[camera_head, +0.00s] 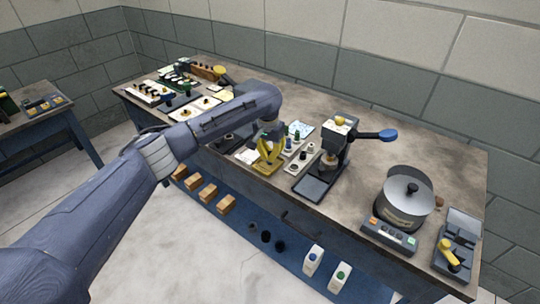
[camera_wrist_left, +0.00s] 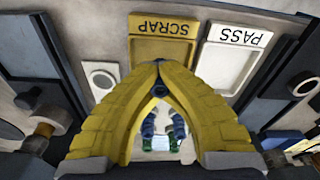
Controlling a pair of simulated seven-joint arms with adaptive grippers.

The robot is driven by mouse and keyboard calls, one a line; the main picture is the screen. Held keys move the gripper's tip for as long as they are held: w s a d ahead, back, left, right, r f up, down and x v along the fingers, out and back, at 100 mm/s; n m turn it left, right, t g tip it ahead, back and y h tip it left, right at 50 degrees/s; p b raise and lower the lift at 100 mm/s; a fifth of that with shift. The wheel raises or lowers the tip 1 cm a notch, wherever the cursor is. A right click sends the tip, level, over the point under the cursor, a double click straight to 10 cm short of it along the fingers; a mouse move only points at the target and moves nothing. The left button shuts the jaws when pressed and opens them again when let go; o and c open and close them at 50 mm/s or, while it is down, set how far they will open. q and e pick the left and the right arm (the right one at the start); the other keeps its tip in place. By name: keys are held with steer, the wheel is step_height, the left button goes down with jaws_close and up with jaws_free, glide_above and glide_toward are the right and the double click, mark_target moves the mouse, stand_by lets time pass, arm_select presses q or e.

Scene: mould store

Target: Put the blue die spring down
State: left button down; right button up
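My left gripper (camera_head: 268,153) has yellow ribbed fingers and is over the yellow SCRAP tray (camera_head: 262,170) on the workbench. In the left wrist view its fingertips (camera_wrist_left: 158,66) come together near the SCRAP tray (camera_wrist_left: 160,50). A small dark round end (camera_wrist_left: 159,90) shows between the fingers just below the tips; I take it for the blue die spring, mostly hidden by the fingers. The white PASS tray (camera_wrist_left: 228,62) lies beside SCRAP. Blue pieces (camera_wrist_left: 180,124) show beyond, between the fingers; I cannot tell what they are. My right gripper is out of view.
A press-like stand with a blue-ended lever (camera_head: 374,135) is right of the gripper. Farther right are a grey pot (camera_head: 405,205) on a scale and a device with a yellow handle (camera_head: 450,252). Small parts crowd the bench's left end. Bare bench shows between stand and pot.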

mark_target(269, 154)
arm_select(q)
steer(key=c, duration=2.1)
jaws_free()
steer(key=shift+f, duration=0.15)
steer(key=shift+c, duration=0.2)
steer(key=o, duration=0.5)
steer(key=shift+o, duration=0.2)
step_height(269, 154, up, 12)
steer(key=shift+s+a, duration=0.2)
steer(key=shift+s, duration=0.2)
